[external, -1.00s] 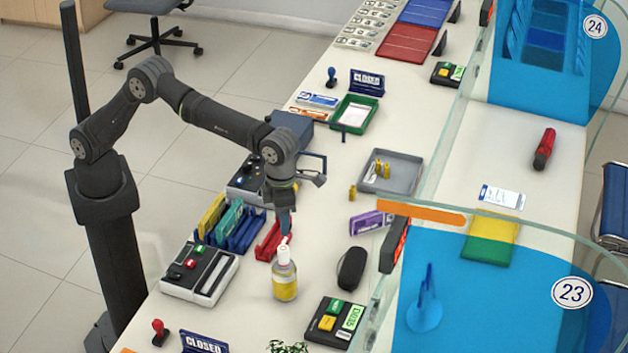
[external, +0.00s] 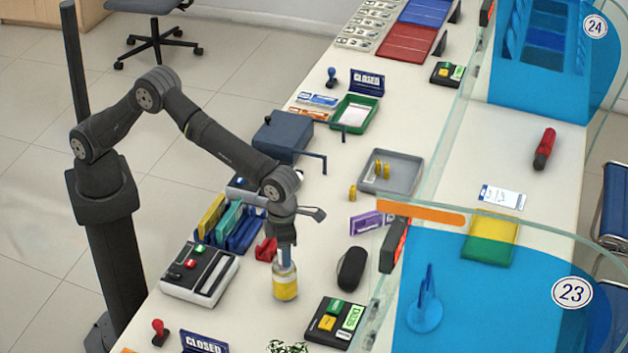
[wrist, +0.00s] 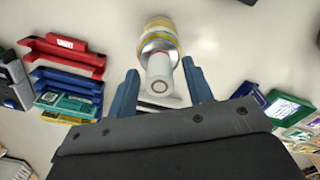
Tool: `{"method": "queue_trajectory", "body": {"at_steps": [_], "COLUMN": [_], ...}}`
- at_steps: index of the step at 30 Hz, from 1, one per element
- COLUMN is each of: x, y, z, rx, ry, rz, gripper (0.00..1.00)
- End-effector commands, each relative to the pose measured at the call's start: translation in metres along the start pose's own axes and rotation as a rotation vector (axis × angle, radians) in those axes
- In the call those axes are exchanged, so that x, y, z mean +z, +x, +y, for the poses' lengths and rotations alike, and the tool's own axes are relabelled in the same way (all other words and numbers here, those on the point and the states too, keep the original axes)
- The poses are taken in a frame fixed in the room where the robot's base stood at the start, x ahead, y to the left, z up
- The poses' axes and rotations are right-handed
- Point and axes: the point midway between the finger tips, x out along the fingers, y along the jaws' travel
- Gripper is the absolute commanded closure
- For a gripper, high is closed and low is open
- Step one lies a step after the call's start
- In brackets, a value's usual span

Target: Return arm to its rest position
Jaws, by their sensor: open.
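My gripper (external: 286,254) is at the end of my arm, pointing down over the middle of the counter (external: 322,225). In the external view its fingers are at the top of a bottle (external: 286,284) with a yellow label, and they hide its white cap. In the wrist view the blue fingers (wrist: 160,88) stand apart. The bottle's white cap (wrist: 159,80) shows between or just beyond their tips, with the yellow-banded body (wrist: 158,27) beyond. The bottle stands upright on the counter. I cannot tell whether a finger touches it.
Close by are a red holder (external: 266,250), blue holders (external: 233,236), a button console (external: 199,273), a black case (external: 352,268) and a keypad (external: 337,321). A grey tray (external: 402,160) lies farther back. The glass screen (external: 440,190) borders the right side.

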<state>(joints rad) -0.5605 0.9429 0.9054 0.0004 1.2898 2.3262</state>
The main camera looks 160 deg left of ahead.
Motion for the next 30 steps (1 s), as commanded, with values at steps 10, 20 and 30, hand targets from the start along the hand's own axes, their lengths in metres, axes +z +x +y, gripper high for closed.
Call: {"method": "queue_trajectory", "body": {"at_steps": [10,20,30], "x": [0.000,-0.001,0.000], "y": [-0.023,-0.021,0.005], "z": [0.000,0.001,0.000], "rx": [0.002,0.003,-0.002], "ry": [0.000,0.000,0.000], "rz": [0.002,0.003,-0.001], "gripper": [0.53,0.53,0.53]}}
